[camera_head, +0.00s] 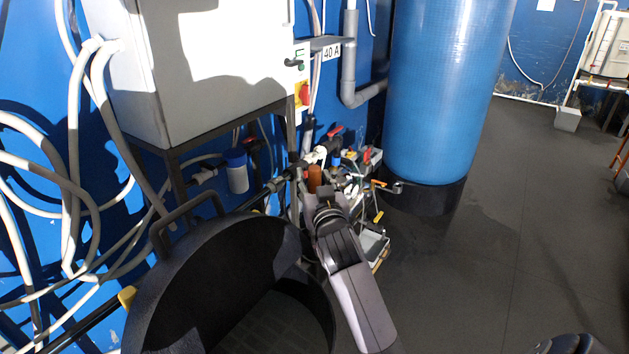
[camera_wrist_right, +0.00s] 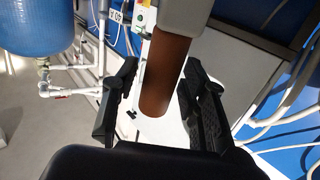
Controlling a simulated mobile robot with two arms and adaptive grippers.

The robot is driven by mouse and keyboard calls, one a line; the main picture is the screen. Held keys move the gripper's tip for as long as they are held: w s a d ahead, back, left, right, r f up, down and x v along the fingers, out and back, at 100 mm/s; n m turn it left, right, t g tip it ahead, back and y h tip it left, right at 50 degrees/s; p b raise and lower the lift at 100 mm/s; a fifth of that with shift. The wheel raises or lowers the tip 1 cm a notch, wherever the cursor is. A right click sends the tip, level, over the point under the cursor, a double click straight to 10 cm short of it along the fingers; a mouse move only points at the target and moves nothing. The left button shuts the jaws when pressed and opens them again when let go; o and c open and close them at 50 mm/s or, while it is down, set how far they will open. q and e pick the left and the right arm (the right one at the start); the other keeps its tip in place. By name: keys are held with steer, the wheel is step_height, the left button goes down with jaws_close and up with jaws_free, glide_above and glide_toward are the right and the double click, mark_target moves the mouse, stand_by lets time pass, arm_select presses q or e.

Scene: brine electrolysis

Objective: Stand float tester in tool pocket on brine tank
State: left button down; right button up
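A brown cylinder, likely the float tester (camera_wrist_right: 167,75), shows between the fingers of my right gripper (camera_wrist_right: 160,78) in the right wrist view. A thicker grey part adjoins its upper end. The two black fingers stand apart on either side of it. A narrow gap shows on the left; whether they touch it is unclear. In the head view the brown cylinder (camera_head: 315,179) shows just past my right gripper (camera_head: 325,200). The black brine tank (camera_head: 180,290) stands open at lower left. I cannot make out its tool pocket. My left gripper is not clearly in view.
A grey-white electrical cabinet (camera_head: 215,65) hangs above the tank, with a yellow and red switch (camera_head: 303,95). Crowded valves and pipes (camera_head: 345,165) lie behind my right gripper. A tall blue tank (camera_head: 445,90) stands beyond.

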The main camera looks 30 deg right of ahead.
steer(key=shift+o, duration=0.2)
steer(key=shift+f, duration=0.1)
steer(key=shift+s, duration=0.2)
steer(key=v, duration=1.1)
steer(key=shift+s+a, duration=0.15)
steer(key=shift+s, duration=0.15)
